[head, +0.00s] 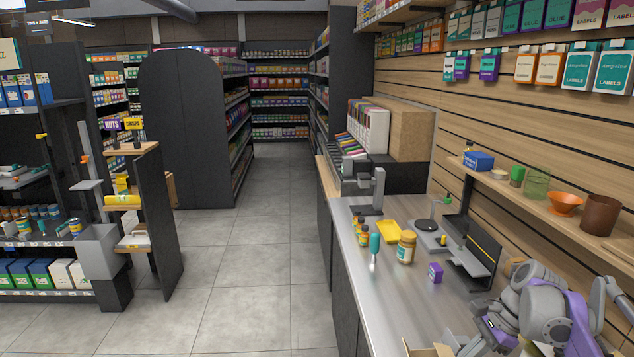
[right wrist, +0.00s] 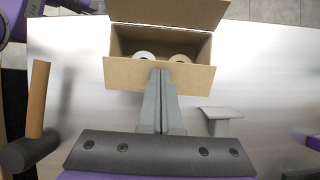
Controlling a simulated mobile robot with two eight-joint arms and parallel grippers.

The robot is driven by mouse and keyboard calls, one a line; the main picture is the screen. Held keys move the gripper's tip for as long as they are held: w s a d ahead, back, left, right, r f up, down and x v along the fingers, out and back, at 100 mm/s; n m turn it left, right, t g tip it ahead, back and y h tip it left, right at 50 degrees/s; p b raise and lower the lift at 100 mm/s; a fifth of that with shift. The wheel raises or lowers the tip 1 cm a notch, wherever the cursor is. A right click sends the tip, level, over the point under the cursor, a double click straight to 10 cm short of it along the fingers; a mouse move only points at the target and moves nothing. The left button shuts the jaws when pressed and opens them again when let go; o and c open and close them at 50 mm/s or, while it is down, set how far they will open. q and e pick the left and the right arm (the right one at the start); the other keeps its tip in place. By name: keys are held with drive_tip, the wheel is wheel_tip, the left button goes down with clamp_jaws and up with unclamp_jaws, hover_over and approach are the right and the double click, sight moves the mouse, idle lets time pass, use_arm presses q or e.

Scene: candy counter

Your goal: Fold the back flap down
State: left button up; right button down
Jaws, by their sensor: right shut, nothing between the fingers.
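An open brown cardboard box (right wrist: 120,74) stands on the counter in the upper middle of the right wrist view. One flap (right wrist: 170,12) stands up along its far side. Two pale round-topped items (right wrist: 145,56) sit inside, partly hidden by the near wall. My right gripper (right wrist: 161,72) is shut and empty, its fingertips overlapping the near wall in the picture; I cannot tell whether they touch. In the head view only a tan edge of what looks like the box (head: 430,351) shows at the bottom. My left gripper is not in view.
On the metal counter (head: 340,240) stand an amber jar (head: 406,247), a teal-handled tool (head: 374,250), a small purple box (head: 435,273), a yellow tray (head: 388,231) and a scale (head: 432,236). A brown cylinder (right wrist: 38,100) and a grey stand (right wrist: 220,118) flank my right gripper.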

drive_tip(key=shift+f, duration=0.1)
drive_tip(key=shift+a+f, duration=0.15)
drive_tip(key=shift+f, duration=0.15)
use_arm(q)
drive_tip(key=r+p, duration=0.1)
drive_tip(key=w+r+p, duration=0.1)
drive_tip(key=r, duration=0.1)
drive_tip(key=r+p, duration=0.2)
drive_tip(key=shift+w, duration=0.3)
use_arm(e)
drive_tip(key=v, duration=0.7)
drive_tip(key=shift+a+r, duration=0.25)
drive_tip(key=shift+a, duration=0.15)
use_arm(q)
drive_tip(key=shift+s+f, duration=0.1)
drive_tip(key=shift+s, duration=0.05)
use_arm(e)
drive_tip(key=shift+s+f, duration=0.1)
